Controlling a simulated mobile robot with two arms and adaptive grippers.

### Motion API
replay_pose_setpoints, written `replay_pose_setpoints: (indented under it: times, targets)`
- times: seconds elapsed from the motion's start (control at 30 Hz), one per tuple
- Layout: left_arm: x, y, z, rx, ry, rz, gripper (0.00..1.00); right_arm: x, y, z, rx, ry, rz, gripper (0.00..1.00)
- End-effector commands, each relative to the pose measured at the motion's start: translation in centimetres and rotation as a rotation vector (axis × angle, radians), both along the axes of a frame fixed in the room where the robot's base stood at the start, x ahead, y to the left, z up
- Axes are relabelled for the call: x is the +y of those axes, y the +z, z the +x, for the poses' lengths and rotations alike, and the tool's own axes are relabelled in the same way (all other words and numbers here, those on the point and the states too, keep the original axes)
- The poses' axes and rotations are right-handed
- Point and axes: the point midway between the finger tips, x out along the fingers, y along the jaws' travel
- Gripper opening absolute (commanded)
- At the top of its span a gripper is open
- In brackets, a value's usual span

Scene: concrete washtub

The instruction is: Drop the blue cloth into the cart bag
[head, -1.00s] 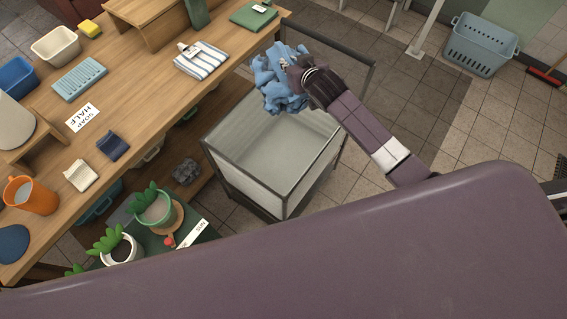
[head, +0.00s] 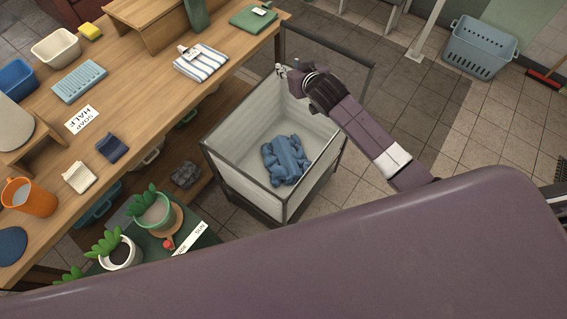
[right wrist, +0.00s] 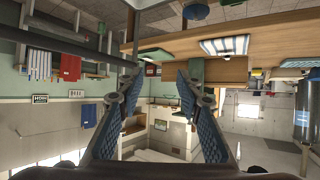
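The blue cloth (head: 285,160) lies crumpled on the floor of the white cart bag (head: 240,190), inside its walls. The bag hangs in a dark-framed cart beside the table. My right gripper (head: 283,70) is above the bag's far edge, apart from the cloth. In the right wrist view its two fingers (right wrist: 165,100) are spread apart with nothing between them. My left gripper is not in the frames.
A wooden table (head: 140,120) runs along the left, with a striped towel (head: 201,62) and a green folded cloth (head: 253,16) near its edge. Potted plants (head: 152,208) stand near the front. A blue-grey basket (head: 480,48) sits on the tiled floor at the upper right.

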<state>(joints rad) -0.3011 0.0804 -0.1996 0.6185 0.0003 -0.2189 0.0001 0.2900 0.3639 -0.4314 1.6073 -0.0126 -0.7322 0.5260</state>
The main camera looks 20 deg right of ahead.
Motion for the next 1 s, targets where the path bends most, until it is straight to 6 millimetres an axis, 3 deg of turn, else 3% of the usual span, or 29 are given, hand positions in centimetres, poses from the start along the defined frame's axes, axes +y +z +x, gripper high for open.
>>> replay_pose_setpoints:
  times: [0.6, 1.0]
  targets:
    - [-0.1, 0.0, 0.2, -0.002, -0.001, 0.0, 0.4, -0.6, 4.7, -8.6, -0.001, 0.001, 0.001, 0.33]
    - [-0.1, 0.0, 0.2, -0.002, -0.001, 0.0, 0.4, -0.8, 5.5, -10.0, -0.001, -0.001, 0.0, 0.33]
